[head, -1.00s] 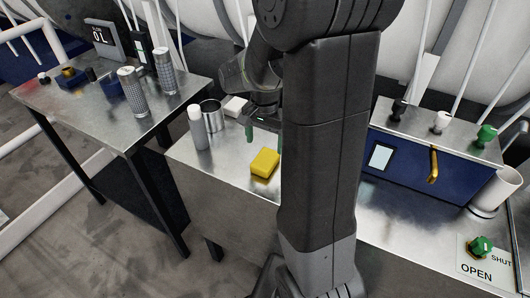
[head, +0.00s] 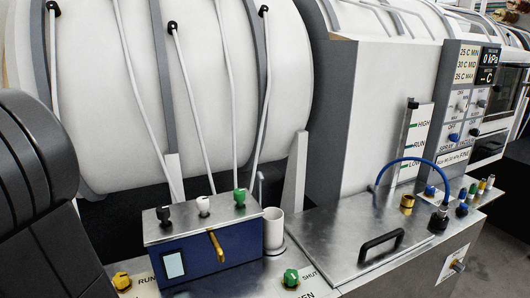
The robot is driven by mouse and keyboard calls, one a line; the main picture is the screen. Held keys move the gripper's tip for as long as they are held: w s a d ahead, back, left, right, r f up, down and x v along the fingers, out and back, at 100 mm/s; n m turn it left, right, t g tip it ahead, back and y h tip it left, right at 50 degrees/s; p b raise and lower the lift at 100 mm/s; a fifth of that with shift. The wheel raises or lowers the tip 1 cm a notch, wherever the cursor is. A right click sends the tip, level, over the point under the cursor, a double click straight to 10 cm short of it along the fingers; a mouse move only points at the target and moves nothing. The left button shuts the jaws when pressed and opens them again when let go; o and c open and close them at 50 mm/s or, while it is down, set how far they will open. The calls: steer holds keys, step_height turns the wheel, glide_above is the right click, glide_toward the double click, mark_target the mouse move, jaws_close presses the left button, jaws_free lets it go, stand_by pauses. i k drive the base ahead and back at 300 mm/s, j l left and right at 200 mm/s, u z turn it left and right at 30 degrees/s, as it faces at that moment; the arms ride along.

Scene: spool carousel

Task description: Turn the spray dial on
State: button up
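A control panel (head: 485,78) stands upright at the right in the head view, with small dials in rows. A blue dial (head: 454,137) sits on its lower left, above a label that seems to read SPRAY. An OFF mark shows above it. The dial is too small to tell exactly how it is turned. My gripper is not in view; only part of my arm shows at the left edge.
Below the panel, a metal lid with a black handle (head: 381,245) covers the bench. A blue box (head: 207,250) with levers, a white cup (head: 273,230) and a green valve knob (head: 291,277) stand left.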

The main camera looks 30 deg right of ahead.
mark_target(454, 137)
steer(key=z, duration=0.45)
steer(key=k+j+z, duration=0.1)
steer(key=z, duration=0.3)
steer(key=k+z, duration=0.1)
steer(key=z, duration=0.75)
steer(key=k+z, duration=0.1)
steer(key=z, duration=0.35)
steer(key=i+j+z, duration=0.3)
steer(key=l, duration=0.1)
